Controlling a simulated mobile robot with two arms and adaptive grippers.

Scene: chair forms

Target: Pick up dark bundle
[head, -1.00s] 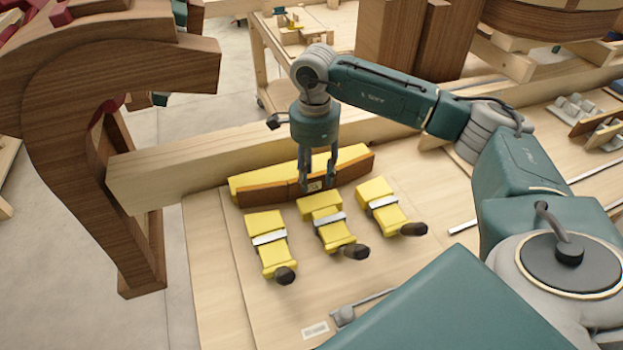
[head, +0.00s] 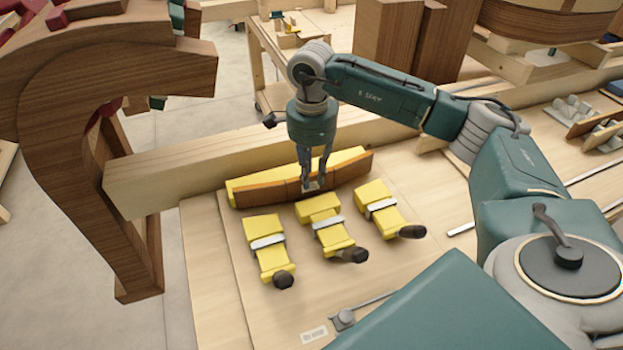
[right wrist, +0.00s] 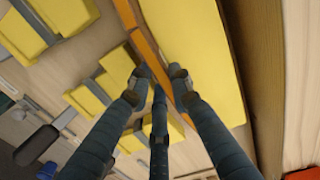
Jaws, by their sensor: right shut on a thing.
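The dark bundle (head: 262,194) is a long, slightly bent stack of brown strips. It lies along the front of a long yellow form (head: 352,155) on the wooden bench. My right gripper (head: 313,186) points down at the middle of the bundle, with its fingertips shut across it. In the right wrist view the bundle (right wrist: 146,42) shows as a narrow orange-brown strip running between the fingertips (right wrist: 161,74). The fingers hide part of its middle. I see no clear gap under the bundle. My left gripper is not in view.
Several yellow clamp blocks with dark handles, such as this one (head: 268,247), stand just in front of the bundle. A thick wooden beam (head: 200,167) runs behind the form. A large curved wooden piece (head: 60,130) stands at the left.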

